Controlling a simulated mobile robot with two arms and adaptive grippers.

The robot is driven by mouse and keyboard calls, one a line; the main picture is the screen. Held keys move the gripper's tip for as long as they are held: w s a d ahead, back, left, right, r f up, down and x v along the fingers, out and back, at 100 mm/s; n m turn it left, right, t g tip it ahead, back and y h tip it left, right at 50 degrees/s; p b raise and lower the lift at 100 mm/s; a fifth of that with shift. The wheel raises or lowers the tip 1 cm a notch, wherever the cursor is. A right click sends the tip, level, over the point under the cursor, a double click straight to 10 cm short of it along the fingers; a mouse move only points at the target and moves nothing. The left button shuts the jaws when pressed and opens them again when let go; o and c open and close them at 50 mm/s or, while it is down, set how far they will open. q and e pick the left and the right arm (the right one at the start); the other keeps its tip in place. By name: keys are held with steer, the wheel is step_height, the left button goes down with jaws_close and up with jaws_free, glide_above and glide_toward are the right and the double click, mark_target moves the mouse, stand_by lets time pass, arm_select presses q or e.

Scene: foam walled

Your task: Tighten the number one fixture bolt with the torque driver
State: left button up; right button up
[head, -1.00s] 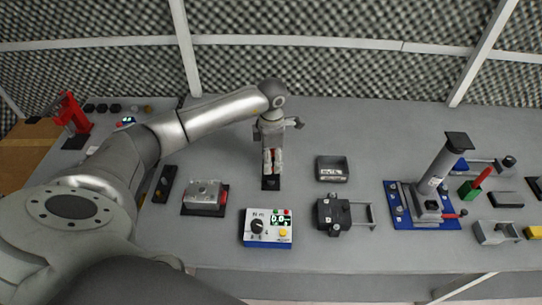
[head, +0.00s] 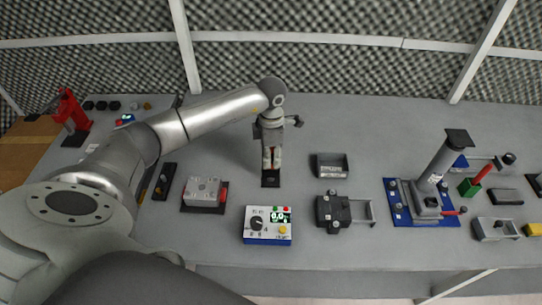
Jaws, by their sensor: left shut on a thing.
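My left gripper (head: 272,163) points down over a small black stand (head: 270,180) in the middle of the bench. Its fingers are shut on a slim thing with red on it, seemingly the torque driver, mostly hidden between the fingers. A grey metal block (head: 203,189) with small round features on top, perhaps the bolt fixture, sits on a dark base with a red part at its right side. It is left of the gripper and apart from it. The bolt numbers are too small to read. My right gripper is not in view.
A blue and white control box (head: 267,238) with a dial and lit display stands in front. A dark open tray (head: 332,168) and a black clamp block (head: 328,213) are to the right. A tall grey press (head: 440,165) stands farther right. A red device (head: 70,110) is far left.

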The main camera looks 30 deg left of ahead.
arm_select(q)
step_height(320, 180, up, 10)
steer(key=b, duration=0.2)
steer(key=shift+f+b, duration=0.25)
steer(key=shift+b, duration=0.15)
steer(key=shift+r+p, duration=0.3)
steer(key=shift+r, duration=0.4)
steer(key=shift+r+p, duration=2.5)
steer(key=shift+r, duration=1.5)
